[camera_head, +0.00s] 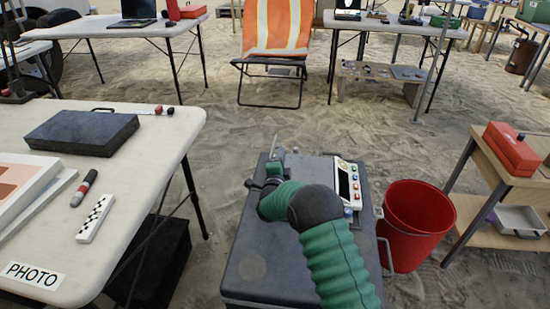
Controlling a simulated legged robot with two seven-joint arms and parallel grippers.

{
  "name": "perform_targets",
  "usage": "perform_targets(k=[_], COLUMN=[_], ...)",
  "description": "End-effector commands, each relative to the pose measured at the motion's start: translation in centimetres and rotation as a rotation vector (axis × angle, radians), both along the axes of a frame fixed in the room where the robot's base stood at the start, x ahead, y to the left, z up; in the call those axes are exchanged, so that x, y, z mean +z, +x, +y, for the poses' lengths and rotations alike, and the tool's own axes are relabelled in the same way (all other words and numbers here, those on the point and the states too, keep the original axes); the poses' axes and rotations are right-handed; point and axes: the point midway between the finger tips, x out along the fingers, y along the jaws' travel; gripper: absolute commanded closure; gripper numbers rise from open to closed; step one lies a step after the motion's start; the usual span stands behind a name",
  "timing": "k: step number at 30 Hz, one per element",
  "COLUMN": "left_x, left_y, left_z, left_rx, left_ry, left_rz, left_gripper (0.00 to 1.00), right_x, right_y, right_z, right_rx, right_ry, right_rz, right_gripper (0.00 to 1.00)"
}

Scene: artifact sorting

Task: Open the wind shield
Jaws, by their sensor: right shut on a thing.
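A dark boxy unit (250,262) stands upright in the lower middle. On its top right is a pale control panel (348,184) with a screen and coloured buttons. My right arm, green and black, reaches over the unit from the bottom. My right gripper (262,181) is at the top left of the unit, shut on what looks like a small part of the wind shield. A thin grey piece (275,147) sticks up just beyond it. My arm hides much of the unit's top, so the shield's outline and how far it is open are unclear. My left gripper is not in view.
A white table (150,150) with a black case (83,131), a marker and a scale bar stands close on the left. A red bucket (416,218) stands against the unit's right side. A wooden shelf with a red box (512,148) is at the far right. Sand lies open beyond.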

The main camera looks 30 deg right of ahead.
Motion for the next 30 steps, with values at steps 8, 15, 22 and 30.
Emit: perform_targets(k=[8, 15, 22, 30], left_x=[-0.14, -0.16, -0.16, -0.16], left_y=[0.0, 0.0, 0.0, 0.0], left_z=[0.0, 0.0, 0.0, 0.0], left_rx=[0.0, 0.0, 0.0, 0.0], left_ry=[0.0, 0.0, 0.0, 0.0], left_rz=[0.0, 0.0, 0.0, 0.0], left_gripper=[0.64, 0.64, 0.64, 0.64], right_x=[-0.13, -0.18, -0.2, -0.15], right_y=[-0.62, -0.81, -0.82, -0.82], right_z=[-0.79, -1.02, -1.03, -1.05], right_rx=[0.003, 0.002, 0.001, 0.002], right_ry=[0.015, 0.015, 0.014, 0.013], right_rz=[-0.008, -0.007, -0.006, -0.007], right_gripper=[1.0, 1.0, 1.0, 0.7])
